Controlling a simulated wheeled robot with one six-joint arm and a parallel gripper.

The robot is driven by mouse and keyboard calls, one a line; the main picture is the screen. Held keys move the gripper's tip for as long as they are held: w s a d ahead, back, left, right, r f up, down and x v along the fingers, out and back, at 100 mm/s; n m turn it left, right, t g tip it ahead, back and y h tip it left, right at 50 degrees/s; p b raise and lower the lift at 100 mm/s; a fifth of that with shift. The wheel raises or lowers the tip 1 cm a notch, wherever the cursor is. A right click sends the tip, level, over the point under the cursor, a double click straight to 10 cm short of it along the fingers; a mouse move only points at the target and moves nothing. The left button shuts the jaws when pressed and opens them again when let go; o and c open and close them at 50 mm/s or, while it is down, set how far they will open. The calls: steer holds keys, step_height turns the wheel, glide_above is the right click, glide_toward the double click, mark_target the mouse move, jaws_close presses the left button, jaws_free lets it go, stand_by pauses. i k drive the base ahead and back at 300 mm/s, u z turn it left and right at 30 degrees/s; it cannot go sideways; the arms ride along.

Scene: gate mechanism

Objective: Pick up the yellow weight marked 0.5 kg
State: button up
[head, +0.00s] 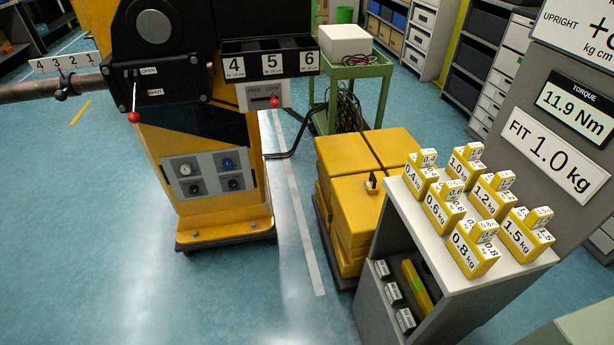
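Several yellow weights with white labels stand on top of the grey cabinet (405,215) at the right. I read 0.4 kg (414,182), 0.6 kg (437,216), 0.8 kg (467,258), 1.0 kg (461,172), 1.2 kg (487,198) and 1.5 kg (518,239). They stand in two rows, each with a small raised labelled handle part. I see no weight marked 0.5 kg in this view. My gripper is not in view.
A sign (556,160) behind the weights reads FIT 1.0 kg; a display (575,108) reads 11.9 Nm. Yellow blocks (355,200) are stacked left of the cabinet. The yellow gate machine (190,130) stands at left. Blue floor (250,300) in front is clear.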

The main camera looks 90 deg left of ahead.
mark_target(371, 187)
steer(key=u, duration=2.25)
steer(key=k, duration=0.6)
steer(key=u, duration=0.6)
steer(key=i, duration=0.7)
steer(key=u, duration=0.65)
steer(key=i, duration=0.95)
steer(key=z, duration=0.45)
steer(key=i, duration=0.7)
steer(key=z, duration=1.2)
steer(key=i, duration=0.45)
steer(key=z, duration=0.45)
